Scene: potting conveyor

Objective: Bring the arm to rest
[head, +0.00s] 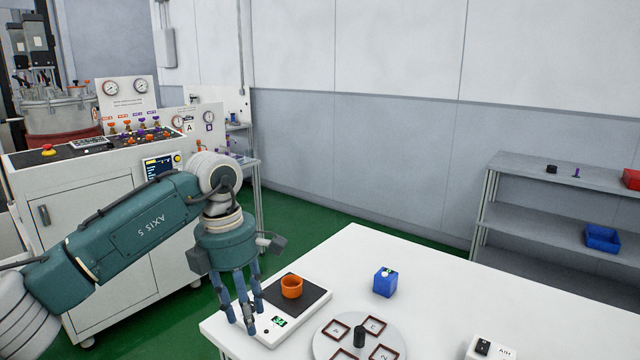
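My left arm comes in from the left, and its gripper (240,314) hangs fingers down at the front left corner of the white table (345,255). Its blue fingers stand apart with nothing seen between them, so it is open and empty. It is beside the scale (307,300) and overlaps its left edge in the view; I cannot tell whether it touches. An orange cup (291,288) stands upright on the scale's dark plate, right of the fingers. My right gripper is not in view.
A blue box (384,285) and a grey round plate (325,347) with square frames and a black knob (359,336) are on the table. A white switch box (490,348) is at the lower right. A control console (85,200) stands behind my arm, a shelf (560,177) at right.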

